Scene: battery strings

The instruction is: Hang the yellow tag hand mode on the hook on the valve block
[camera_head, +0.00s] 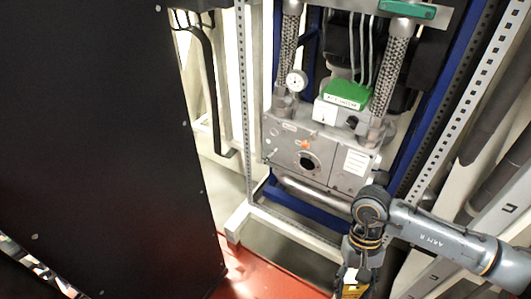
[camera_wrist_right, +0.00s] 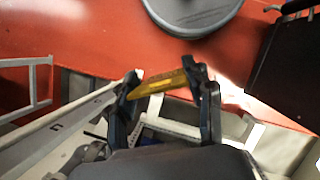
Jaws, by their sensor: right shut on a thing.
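The yellow tag (camera_wrist_right: 160,86) is held between the two fingertips of my right gripper (camera_wrist_right: 163,78) in the right wrist view, seen nearly edge-on. In the head view the right gripper (camera_head: 354,278) hangs low, at the bottom edge, with the yellow tag (camera_head: 352,290) partly cut off there. The grey valve block (camera_head: 335,165) stands above and left of the gripper, well apart from it. A small orange part (camera_head: 304,144) shows on its front above a dark round opening; I cannot tell if it is the hook. My left gripper is out of view.
A large black panel (camera_head: 95,140) fills the left. A silver pipe (camera_head: 310,193) runs below the block, inside a white frame (camera_head: 247,110). A gauge (camera_head: 296,81), a green-topped unit (camera_head: 346,95) and braided hoses (camera_head: 394,75) sit above. The red floor (camera_head: 265,275) is open in front.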

